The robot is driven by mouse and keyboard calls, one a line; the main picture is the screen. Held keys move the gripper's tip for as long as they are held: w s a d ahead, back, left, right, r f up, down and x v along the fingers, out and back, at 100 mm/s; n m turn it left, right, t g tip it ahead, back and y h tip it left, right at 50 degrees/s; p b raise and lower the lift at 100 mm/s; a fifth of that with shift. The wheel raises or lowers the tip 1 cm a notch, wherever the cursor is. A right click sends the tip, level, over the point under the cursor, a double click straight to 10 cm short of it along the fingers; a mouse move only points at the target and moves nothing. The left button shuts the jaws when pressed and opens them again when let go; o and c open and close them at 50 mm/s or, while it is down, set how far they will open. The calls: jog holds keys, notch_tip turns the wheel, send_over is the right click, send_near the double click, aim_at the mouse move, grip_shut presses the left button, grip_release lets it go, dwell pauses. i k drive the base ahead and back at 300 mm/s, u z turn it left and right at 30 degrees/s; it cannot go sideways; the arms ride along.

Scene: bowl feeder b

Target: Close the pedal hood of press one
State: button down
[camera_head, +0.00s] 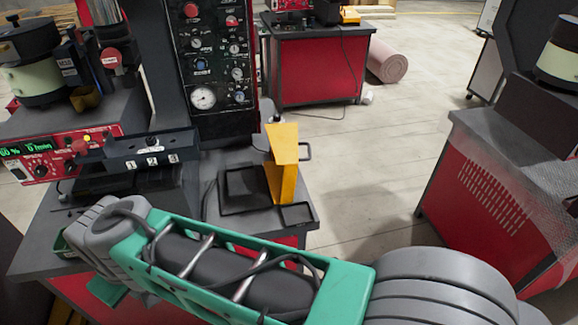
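A yellow upright panel (283,160), which looks like the pedal hood, stands raised at the right front of the near bench. Black open frames lie around its foot. The press (207,70), with a dark panel of gauges and knobs, stands behind it. I cannot read a press number. My green and grey arm crosses the foreground from lower right to left, in front of the bench. Its wrist end is at the left, well apart from the yellow panel. My gripper's fingers do not show, and a pedal under the panel cannot be made out.
A red control box (62,155) with a green display sits at the bench's left, below a feeder bowl (32,65). A dark block marked 1, 2, 3 (150,150) stands mid-bench. A red cabinet with mesh (490,190) is at right. Clear floor (375,180) lies between.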

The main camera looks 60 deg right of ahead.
aim_at(281, 172)
jog(key=k, duration=1.8)
jog(key=z, duration=0.7)
jog(key=k, duration=0.65)
jog(key=u, duration=0.7)
jog(key=i, duration=1.3)
jog(key=z, duration=0.55)
